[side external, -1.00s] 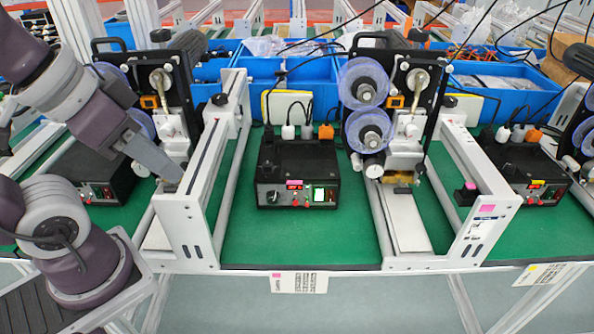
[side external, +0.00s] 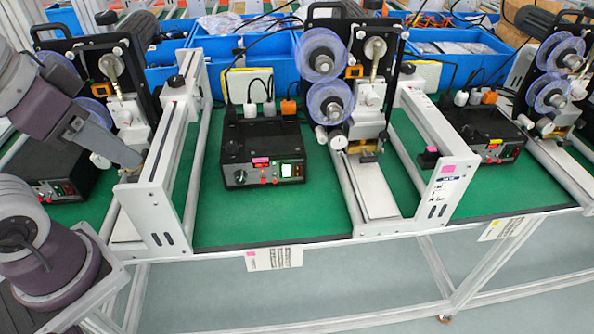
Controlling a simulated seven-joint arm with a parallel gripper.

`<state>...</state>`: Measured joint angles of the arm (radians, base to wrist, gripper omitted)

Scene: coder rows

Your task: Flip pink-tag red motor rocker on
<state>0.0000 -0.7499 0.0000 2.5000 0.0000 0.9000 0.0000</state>
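The black control box (side external: 262,138) in the middle carries a pink tag (side external: 260,160) on its front, above a small red display. Small red knobs show low on the panel. My gripper (side external: 138,163) reaches in from the left, over the left machine's frame, well left of the box and apart from it. Its fingers merge into one grey shape, so their opening cannot be told.
White frame rails (side external: 152,205) stand between my gripper and the box. Reel machines (side external: 375,85) stand on both sides. Green mat (side external: 265,215) lies clear before the middle box.

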